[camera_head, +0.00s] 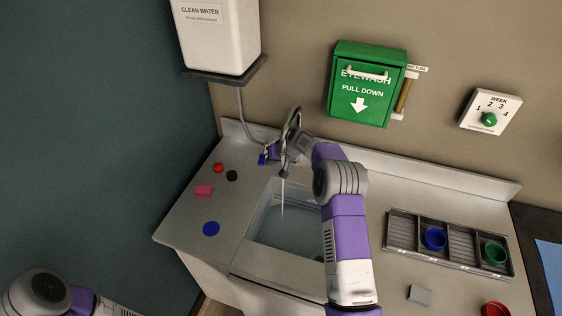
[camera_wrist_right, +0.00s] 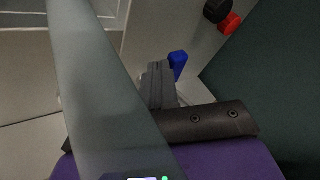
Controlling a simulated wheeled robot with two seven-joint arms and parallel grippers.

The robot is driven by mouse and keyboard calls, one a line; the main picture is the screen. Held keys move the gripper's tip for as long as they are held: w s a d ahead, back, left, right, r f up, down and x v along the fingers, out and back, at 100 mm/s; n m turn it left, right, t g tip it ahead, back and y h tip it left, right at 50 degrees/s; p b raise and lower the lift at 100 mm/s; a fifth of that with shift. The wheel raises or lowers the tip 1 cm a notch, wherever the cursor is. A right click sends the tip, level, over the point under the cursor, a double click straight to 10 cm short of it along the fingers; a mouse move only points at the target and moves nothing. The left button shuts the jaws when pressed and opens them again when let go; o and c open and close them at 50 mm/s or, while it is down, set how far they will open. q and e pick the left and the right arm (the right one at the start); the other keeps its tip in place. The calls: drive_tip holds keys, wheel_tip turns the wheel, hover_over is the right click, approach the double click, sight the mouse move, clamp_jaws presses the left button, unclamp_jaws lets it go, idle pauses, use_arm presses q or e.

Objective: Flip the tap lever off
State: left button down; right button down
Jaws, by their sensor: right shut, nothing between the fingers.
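The tap (camera_head: 293,122) is a curved metal spout at the back of the sink, and a thin stream of water (camera_head: 283,198) falls from it. Its blue lever (camera_head: 263,159) sticks out at the left of the tap's base. My right gripper (camera_head: 276,151) is shut and empty beside the tap, close to the lever. In the right wrist view the shut fingers (camera_wrist_right: 158,85) are right by the blue lever (camera_wrist_right: 178,64); I cannot tell whether they touch. The spout (camera_wrist_right: 105,90) crosses that view in front. Only part of my left arm shows; its gripper is out of view.
The sink basin (camera_head: 262,236) lies below the spout. Red, black, pink and blue pieces lie on the counter (camera_head: 185,228) left of it. A clean-water tank (camera_head: 218,35) and green eyewash box (camera_head: 366,85) are above. A divided tray (camera_head: 394,235) stands at right.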

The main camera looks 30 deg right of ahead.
drive_tip(key=shift+d, duration=0.1)
drive_tip(key=shift+d, duration=0.1)
drive_tip(key=shift+s+d, duration=0.2)
drive_tip(key=shift+d, duration=0.05)
drive_tip(key=shift+s+d+f+b, duration=0.1)
drive_tip(key=shift+s+d+b, duration=0.35)
drive_tip(key=shift+d, duration=0.2)
drive_tip(key=shift+s+d+b, duration=0.3)
drive_tip(key=shift+d+b, duration=0.15)
drive_tip(key=shift+d, duration=0.15)
drive_tip(key=a+v, duration=0.1)
drive_tip(key=v, duration=0.9)
drive_tip(key=shift+s, duration=0.35)
